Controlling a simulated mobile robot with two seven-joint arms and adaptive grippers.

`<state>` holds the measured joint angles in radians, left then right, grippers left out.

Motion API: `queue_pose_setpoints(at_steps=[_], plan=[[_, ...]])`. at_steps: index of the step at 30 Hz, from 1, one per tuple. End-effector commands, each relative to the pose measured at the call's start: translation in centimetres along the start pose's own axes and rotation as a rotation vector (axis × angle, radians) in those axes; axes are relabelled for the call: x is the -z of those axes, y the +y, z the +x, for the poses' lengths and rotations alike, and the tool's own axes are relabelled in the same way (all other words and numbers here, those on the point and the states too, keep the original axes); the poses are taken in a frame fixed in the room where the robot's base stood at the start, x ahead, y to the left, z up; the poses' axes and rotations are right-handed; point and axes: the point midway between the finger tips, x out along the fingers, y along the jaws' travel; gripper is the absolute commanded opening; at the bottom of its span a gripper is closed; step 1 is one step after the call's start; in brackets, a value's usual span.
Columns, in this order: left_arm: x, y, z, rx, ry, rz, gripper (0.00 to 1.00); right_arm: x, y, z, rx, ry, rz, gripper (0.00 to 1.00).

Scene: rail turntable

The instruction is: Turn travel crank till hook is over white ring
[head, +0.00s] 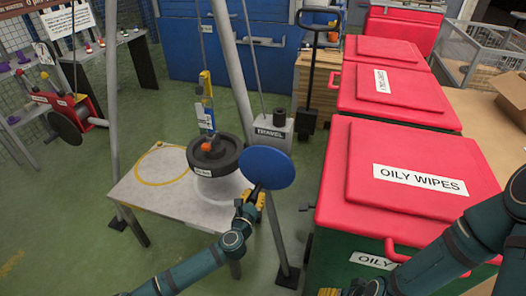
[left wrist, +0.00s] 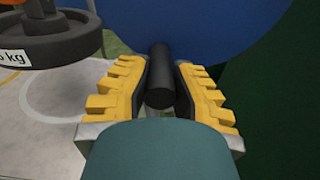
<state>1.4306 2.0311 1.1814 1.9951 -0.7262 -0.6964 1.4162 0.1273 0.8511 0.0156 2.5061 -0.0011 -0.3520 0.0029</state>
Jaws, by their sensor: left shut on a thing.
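The blue crank disc (head: 266,168) faces up in front of the grey box marked TRAVEL (head: 270,130). My left gripper (head: 250,203) is shut on the crank's black handle (left wrist: 160,77), which stands between its yellow fingers in the left wrist view. A dark round weight (head: 222,160) hangs from the yellow hook block (head: 206,85) above the right part of the grey table (head: 140,195). A pale round patch (head: 228,190) shows under the weight, partly hidden; I cannot tell if it is the white ring. My right gripper is mostly cut off at the bottom edge.
A yellow ring (head: 160,180) is marked on the table's left part. Grey frame legs (head: 233,75) stand around the table. Red-lidded OILY WIPES bins (head: 420,215) stand close on the right. A red winch (head: 68,112) is at the left. Green floor is open at left.

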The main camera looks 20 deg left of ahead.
Motion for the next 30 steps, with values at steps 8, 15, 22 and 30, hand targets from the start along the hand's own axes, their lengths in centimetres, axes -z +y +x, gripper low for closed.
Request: queue_pose_setpoints(at_steps=[8, 15, 22, 30], plan=[[-0.1, 0.5, 0.1, -0.013, -0.002, 0.005, 0.0, 0.0, 0.0, 0.0, 0.0, 0.0, 0.0, 0.69], [-0.1, 0.3, 0.1, -0.018, -0.005, 0.005, 0.0, 0.0, 0.0, 0.0, 0.0, 0.0, 0.0, 0.69], [0.2, -1.0, 0.1, -0.008, -0.002, 0.002, 0.0, 0.0, 0.0, 0.0, 0.0, 0.0, 0.0, 0.69], [0.4, -1.6, 0.0, 0.001, 0.0, 0.001, 0.0, 0.0, 0.0, 0.0, 0.0, 0.0, 0.0, 0.69]])
